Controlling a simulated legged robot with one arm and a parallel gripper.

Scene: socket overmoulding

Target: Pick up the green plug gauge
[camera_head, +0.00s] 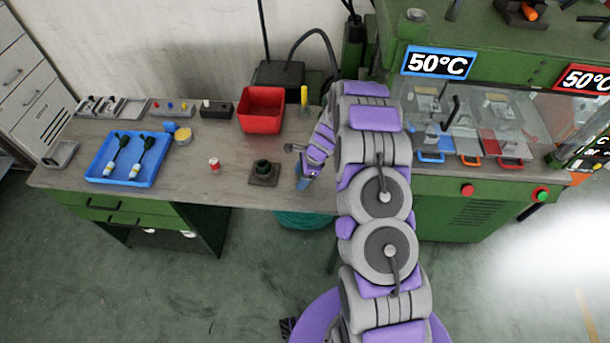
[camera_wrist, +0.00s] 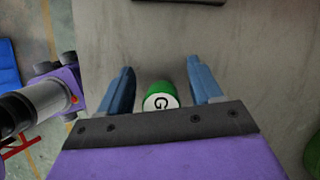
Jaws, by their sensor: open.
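The green plug gauge (camera_wrist: 160,97) is a short green cylinder with a white end face marked with a black G. In the wrist view it is between the two blue fingers of my gripper (camera_wrist: 160,68), with a gap on each side. The fingers are open and hold nothing. In the head view my gripper (camera_head: 304,181) is low at the right part of the wooden bench (camera_head: 225,185), near its front edge. I cannot make out the green gauge in the head view; my arm and gripper seem to hide it.
A dark block on a square plate (camera_head: 264,172) stands just left of my gripper. Farther left are a small red-and-white piece (camera_head: 214,165) and a blue tray (camera_head: 104,170). A red bin (camera_head: 262,108) stands behind. The green press (camera_head: 455,205) is to the right.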

